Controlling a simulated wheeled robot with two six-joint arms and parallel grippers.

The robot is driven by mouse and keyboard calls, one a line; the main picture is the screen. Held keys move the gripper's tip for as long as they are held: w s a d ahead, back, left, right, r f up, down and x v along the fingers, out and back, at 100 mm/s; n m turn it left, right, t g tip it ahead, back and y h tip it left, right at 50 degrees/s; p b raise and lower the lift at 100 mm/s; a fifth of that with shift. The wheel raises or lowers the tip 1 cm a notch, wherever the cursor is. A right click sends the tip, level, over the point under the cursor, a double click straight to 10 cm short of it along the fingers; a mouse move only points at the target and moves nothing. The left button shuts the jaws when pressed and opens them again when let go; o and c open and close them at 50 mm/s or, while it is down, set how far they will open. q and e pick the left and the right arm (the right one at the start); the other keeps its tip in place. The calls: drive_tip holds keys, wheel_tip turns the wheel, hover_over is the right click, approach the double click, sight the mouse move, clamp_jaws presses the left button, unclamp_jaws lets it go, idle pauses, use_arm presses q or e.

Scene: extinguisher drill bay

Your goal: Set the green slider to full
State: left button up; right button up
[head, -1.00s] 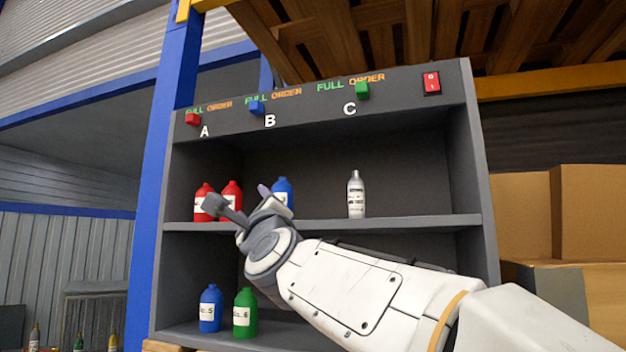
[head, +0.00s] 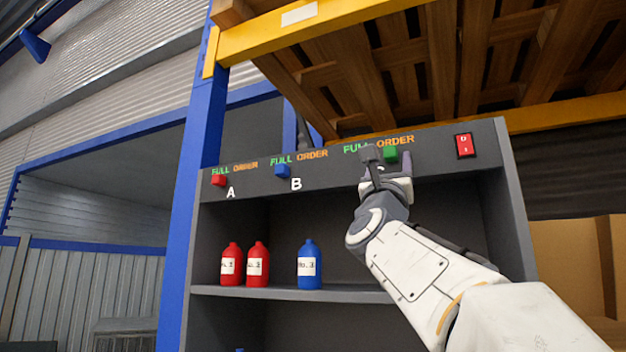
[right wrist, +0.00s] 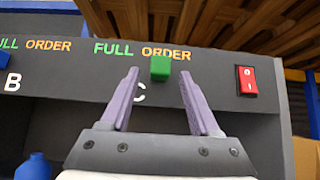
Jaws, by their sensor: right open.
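The green slider (head: 390,154) is a small green block on the dark panel along the top of the shelf unit, near the letter C. In the right wrist view the green slider (right wrist: 160,68) sits under the left part of the orange word ORDER, to the right of the green word FULL. My right gripper (head: 383,158) is raised in front of the panel, its jaws apart. In the right wrist view the open fingers (right wrist: 158,85) stand either side of the slider, with gaps on both sides; I cannot tell their depth to the panel. My left gripper is not in view.
A red slider (head: 218,180) and a blue slider (head: 283,171) are further left on the panel. A red rocker switch (right wrist: 247,80) is to the right. Two red bottles and a blue bottle (head: 309,265) stand on the shelf below. Pallet wood hangs above.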

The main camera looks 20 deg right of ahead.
drive_tip(key=shift+p+x, duration=0.35)
drive_tip(key=shift+x, duration=0.55)
drive_tip(key=shift+f, duration=0.1)
clamp_jaws()
idle(0.8)
